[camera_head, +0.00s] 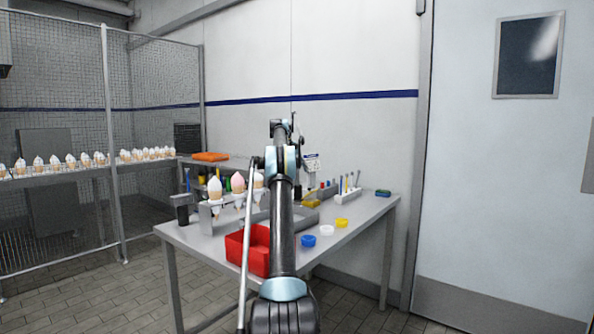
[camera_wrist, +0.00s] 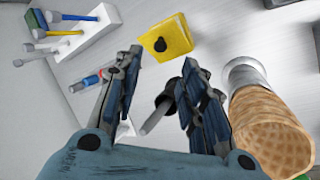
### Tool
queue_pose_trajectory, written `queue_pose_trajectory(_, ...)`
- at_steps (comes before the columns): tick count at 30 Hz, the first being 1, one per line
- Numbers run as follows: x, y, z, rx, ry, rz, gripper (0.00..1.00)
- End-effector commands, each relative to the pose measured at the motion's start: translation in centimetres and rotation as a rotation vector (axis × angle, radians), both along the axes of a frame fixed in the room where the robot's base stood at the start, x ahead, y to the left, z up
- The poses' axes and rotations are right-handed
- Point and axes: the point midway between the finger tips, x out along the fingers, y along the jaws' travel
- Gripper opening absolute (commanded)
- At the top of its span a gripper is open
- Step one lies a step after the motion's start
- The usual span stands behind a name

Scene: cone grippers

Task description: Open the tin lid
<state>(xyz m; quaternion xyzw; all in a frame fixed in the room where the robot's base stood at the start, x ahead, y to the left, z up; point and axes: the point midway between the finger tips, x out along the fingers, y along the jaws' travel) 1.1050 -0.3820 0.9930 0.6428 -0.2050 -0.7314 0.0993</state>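A yellow square lid with a black knob (camera_wrist: 168,40) lies beyond my fingertips in the wrist view. A yellow item, likely the same tin, shows on the table in the head view (camera_head: 311,203), partly hidden by my arm. The body of the tin under the lid is not clearly visible. My gripper (camera_wrist: 162,64) is open, with its two fingers apart and the lid just past them, not touching it as far as I can see. In the head view my arm hides most of the gripper.
A waffle cone (camera_wrist: 270,125) is close to the right finger. A white holder with tools (camera_wrist: 85,35) stands at upper left. A red bin (camera_head: 236,246), blue, white and yellow small cups (camera_head: 327,230), and an ice-cream cone rack (camera_head: 205,212) are on the table.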

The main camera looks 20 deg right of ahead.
Motion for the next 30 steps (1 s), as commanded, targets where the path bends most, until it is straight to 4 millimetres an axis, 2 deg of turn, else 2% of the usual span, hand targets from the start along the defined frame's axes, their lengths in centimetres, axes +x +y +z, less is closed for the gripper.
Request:
queue_pose_trajectory(10,0.6,0.9,2.1,0.0,0.0,0.0,0.38)
queue_pose_trajectory(23,0.7,1.0,2.5,0.0,0.0,0.0,0.38)
queue_pose_trajectory(24,0.7,1.0,2.5,0.0,0.0,0.0,0.33)
queue_pose_trajectory(28,0.6,1.3,2.8,0.002,-0.002,0.002,0.04)
queue_pose_trajectory(30,0.3,1.7,3.2,0.005,-0.004,0.004,0.0)
